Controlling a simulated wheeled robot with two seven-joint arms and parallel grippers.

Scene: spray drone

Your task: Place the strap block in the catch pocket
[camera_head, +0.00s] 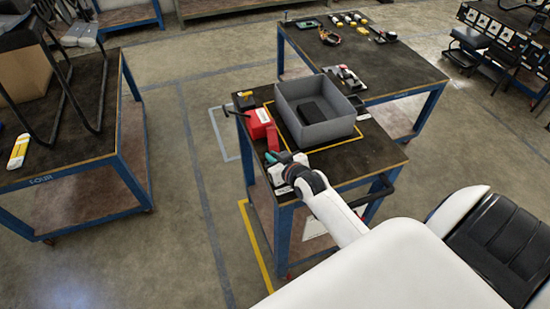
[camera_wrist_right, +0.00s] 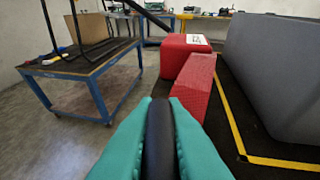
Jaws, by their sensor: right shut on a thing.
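My right gripper (camera_head: 283,160) is at the near left corner of the middle cart. In the right wrist view its teal fingers are shut on a black rounded piece (camera_wrist_right: 160,140). I cannot tell if this piece is the strap block. A grey open bin (camera_head: 288,93) stands on the cart, with a dark block or pocket (camera_head: 313,110) inside; I cannot tell which. A narrow red block (camera_wrist_right: 198,82) is just beyond the right finger, beside a larger red box (camera_wrist_right: 184,52) with a white label. My left gripper is not in view.
The cart top (camera_head: 375,155) is bare to the right of the bin, with yellow tape around the bin. A small black and yellow item (camera_head: 244,100) lies at the cart's back left. Another workbench (camera_head: 400,65) stands behind. A left table (camera_head: 95,150) is across an open floor gap.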

